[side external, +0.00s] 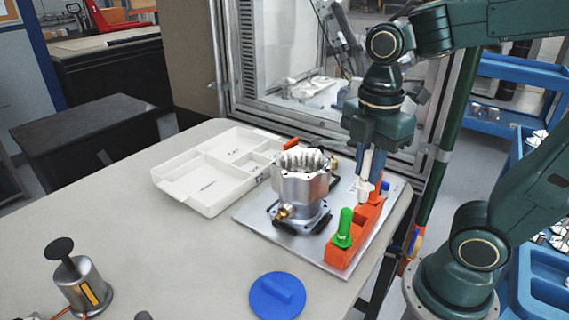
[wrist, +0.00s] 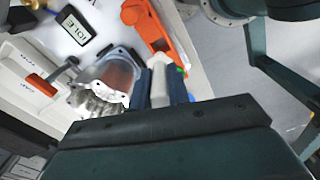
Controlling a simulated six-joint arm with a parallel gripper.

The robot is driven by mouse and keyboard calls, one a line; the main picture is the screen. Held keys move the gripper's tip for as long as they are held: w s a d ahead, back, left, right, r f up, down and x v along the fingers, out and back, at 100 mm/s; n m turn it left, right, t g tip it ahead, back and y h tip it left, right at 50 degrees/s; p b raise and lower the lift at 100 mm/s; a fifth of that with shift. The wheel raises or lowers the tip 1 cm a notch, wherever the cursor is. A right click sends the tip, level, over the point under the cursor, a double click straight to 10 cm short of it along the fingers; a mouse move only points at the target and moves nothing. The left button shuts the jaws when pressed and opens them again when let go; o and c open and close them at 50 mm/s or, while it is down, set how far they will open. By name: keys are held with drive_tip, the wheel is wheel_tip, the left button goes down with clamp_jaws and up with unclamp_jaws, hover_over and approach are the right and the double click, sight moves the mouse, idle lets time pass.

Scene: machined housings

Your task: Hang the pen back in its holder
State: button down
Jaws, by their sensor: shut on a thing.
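My gripper (side external: 368,168) is shut on a white pen-like piece (side external: 365,185), which points down and stands close to upright. In the wrist view my gripper (wrist: 161,82) has its two dark blue fingers on either side of the white piece (wrist: 160,72). The orange holder (side external: 350,247) stands along the right side of the metal plate. The white piece is over or beside the holder's far part; I cannot tell whether it touches. A green pen (side external: 344,226) stands upright in the holder's near end. The orange holder (wrist: 152,30) also shows in the wrist view.
A machined metal housing (side external: 302,187) with brass fittings stands on the plate (side external: 262,222), left of the holder. A white compartment tray (side external: 190,188) lies further left. A blue round lid (side external: 277,297) and a plunger can (side external: 80,285) are in front.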

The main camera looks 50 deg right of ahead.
sight(366, 184)
drive_tip(key=shift+f, duration=1)
drive_tip(key=shift+f, duration=2.2)
idle(4.2)
drive_tip(key=c, duration=1.3)
unclamp_jaws()
drive_tip(key=shift+o, duration=0.7)
